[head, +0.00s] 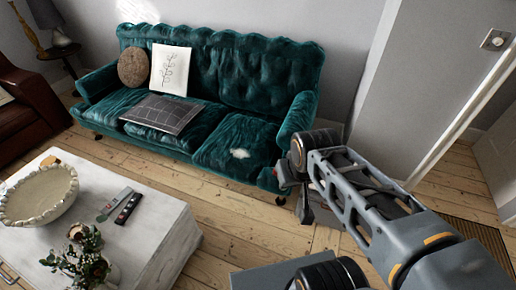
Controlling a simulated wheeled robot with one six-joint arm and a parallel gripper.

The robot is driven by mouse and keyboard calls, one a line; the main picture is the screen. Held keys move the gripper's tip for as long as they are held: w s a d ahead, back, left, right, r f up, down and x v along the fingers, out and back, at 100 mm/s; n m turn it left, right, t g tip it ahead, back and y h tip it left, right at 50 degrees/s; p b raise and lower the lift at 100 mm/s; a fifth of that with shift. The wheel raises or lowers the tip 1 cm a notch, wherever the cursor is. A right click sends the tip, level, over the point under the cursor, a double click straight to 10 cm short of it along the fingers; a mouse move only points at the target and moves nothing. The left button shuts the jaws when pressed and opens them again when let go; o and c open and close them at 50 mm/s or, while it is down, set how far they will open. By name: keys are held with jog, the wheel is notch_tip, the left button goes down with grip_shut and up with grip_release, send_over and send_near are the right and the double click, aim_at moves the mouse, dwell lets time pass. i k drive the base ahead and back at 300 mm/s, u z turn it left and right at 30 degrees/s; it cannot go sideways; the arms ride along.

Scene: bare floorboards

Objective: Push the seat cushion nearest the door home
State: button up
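A teal tufted sofa (215,62) stands against the wall with several seat sections. Its right-hand seat cushion (222,148), on the side of the doorway, has a pale patch on top. From this angle I cannot tell how far its front edge stands out from the others. My arm reaches in from the lower right. My gripper (306,205) hangs low beside the sofa's right front corner, mostly hidden by my own wrist, so its fingers cannot be made out. It appears apart from the cushion.
A grey checked cushion (163,113), a white patterned pillow (169,70) and a round brown pillow (134,68) lie on the sofa. A white coffee table (150,222) holds a bowl (40,205), remotes (127,208) and a plant (82,258). Bare floorboards (228,222) separate table and sofa.

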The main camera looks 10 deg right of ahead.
aim_at(241, 149)
jog(key=u, duration=0.2)
jog(key=i, duration=1.55)
jog(key=u, duration=2.3)
